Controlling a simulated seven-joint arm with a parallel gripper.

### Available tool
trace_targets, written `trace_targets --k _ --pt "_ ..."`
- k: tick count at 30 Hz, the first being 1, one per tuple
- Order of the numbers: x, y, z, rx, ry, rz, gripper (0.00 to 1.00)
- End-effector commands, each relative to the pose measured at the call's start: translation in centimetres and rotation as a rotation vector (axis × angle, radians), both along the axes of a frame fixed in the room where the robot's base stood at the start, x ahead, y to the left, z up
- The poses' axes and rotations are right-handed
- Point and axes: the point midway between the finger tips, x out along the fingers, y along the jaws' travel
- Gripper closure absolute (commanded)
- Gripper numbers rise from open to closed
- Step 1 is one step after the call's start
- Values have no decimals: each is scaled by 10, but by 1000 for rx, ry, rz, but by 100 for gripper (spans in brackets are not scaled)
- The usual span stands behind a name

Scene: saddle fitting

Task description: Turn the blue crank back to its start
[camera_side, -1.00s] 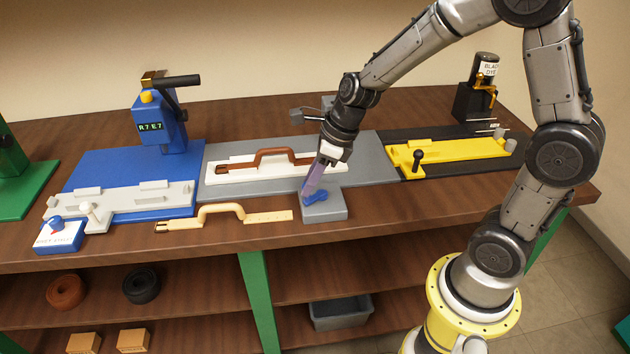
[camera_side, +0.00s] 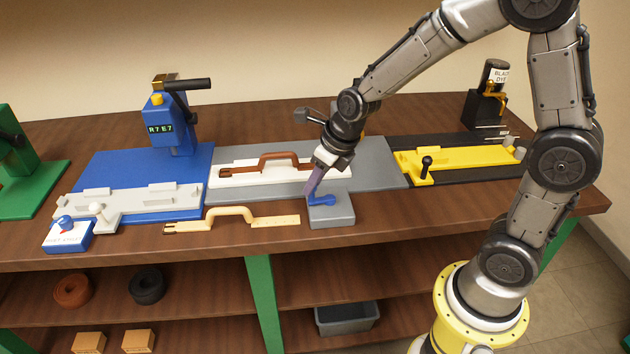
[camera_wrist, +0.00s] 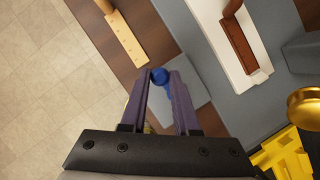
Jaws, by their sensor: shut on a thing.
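The blue crank (camera_side: 323,200) sits on a grey block (camera_side: 338,217) at the front edge of the grey plate. In the side view its arm points right from my gripper (camera_side: 311,193). My gripper's purple fingers reach down onto the crank's left end and are shut on it. In the wrist view, the blue knob (camera_wrist: 160,76) shows between the two fingertips of my gripper (camera_wrist: 162,78), with the grey block (camera_wrist: 196,98) below and to the right. The crank's pivot is mostly hidden by the fingers there.
A tan strap with a raised handle (camera_side: 232,215) lies left of the block. A brown handle (camera_side: 272,162) rests in a white fixture (camera_side: 225,180) behind. A yellow fixture (camera_side: 460,158) is to the right, a blue press (camera_side: 170,130) to the left. Bare bench lies right of the block.

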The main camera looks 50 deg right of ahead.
Motion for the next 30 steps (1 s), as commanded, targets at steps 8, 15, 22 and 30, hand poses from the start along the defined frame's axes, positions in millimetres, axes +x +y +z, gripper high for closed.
trace_targets --k 8,15,22,30 --pt "1 -1 0 -1 -2 -2 100" --pt "0 0 0 -1 -1 0 40" --pt "0 0 0 -1 0 0 40" --pt "-6 -1 19 0 -6 0 40"
